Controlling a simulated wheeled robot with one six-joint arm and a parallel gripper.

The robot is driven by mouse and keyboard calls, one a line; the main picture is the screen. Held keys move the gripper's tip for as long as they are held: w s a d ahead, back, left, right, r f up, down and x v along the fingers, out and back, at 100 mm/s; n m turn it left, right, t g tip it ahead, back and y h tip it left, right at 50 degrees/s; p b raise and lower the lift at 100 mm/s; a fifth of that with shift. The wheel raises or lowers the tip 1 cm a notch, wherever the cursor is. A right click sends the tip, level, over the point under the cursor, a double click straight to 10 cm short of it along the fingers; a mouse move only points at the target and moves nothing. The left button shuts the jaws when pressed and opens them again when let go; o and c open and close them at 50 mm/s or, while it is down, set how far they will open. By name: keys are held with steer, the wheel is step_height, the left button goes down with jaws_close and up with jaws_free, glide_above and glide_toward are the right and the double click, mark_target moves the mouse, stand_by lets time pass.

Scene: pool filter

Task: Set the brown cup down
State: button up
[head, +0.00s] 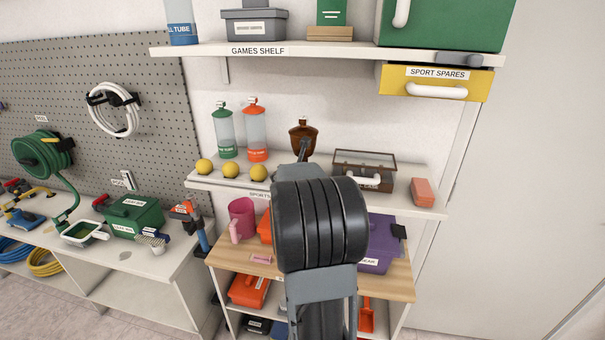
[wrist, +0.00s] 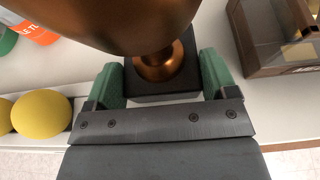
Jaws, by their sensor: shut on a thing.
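The brown cup (head: 303,130) is a shiny copper trophy with a rounded bowl, a short stem and a dark square base. It stands upright at the middle shelf, between the orange-capped tube and the glass-sided case. In the wrist view the cup's bowl (wrist: 120,18) fills the top, with its dark base below. My gripper (wrist: 160,80) has its green fingers on both sides of this base, shut on it. In the head view my gripper (head: 304,148) is partly hidden by my arm. I cannot tell whether the base touches the shelf.
The middle shelf (head: 408,203) holds several yellow balls (head: 230,171), a green-capped tube (head: 224,132), an orange-capped tube (head: 255,130), a glass-sided case (head: 364,173) and an orange block (head: 423,191). The upper shelf (head: 300,50) and yellow drawer (head: 436,84) are above.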

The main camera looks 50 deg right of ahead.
steer(key=o, duration=0.8)
steer(key=shift+f, duration=0.1)
steer(key=shift+o, duration=0.2)
steer(key=shift+s+a+r, duration=0.1)
steer(key=shift+a+r, duration=0.05)
steer(key=shift+r, duration=0.15)
steer(key=v, duration=1.2)
steer(key=s+a+f+m+y, duration=0.2)
steer(key=s+a+m+y, duration=0.1)
steer(key=a+m, duration=0.5)
steer(key=s+a+f+m+g+y, duration=0.1)
steer(key=s+a+m+y, duration=0.3)
steer(key=a+m, duration=0.4)
steer(key=s+a+f+m+g+y, duration=0.1)
steer(key=s+a+f+m+y, duration=0.2)
steer(key=a+m, duration=0.5)
steer(key=a+y+p, duration=0.1)
steer(key=a, duration=0.3)
steer(key=shift+s+f+m, duration=0.2)
steer(key=shift+s+m, duration=0.1)
steer(key=shift+s, duration=0.05)
